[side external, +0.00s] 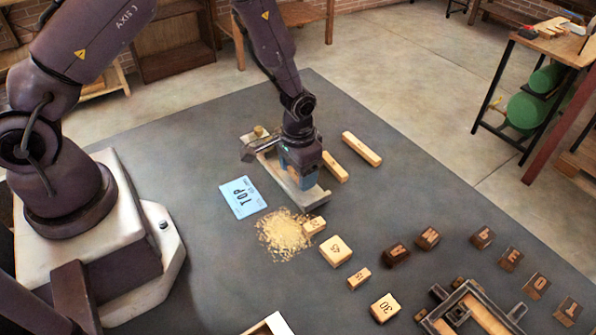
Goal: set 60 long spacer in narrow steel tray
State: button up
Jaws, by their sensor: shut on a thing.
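My gripper (300,180) points down over a narrow pale metal tray (314,197), low and close to it. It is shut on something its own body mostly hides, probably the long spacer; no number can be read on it. The tray runs from upper left to lower right, and its middle is covered by the gripper. I cannot tell whether the held piece touches the tray floor. Two long light wooden bars lie to the right: one (335,168) just beside the gripper, the other (361,149) farther off.
A blue card marked TOP (242,197) and a pile of shavings (282,235) lie in front. Numbered wooden blocks (336,252) and dark letter blocks (397,254) are spread to the right. The tabletop behind the bars is clear.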

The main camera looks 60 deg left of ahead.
jog(key=shift+f, duration=0.35)
jog(key=shift+f, duration=0.15)
jog(key=o, duration=0.9)
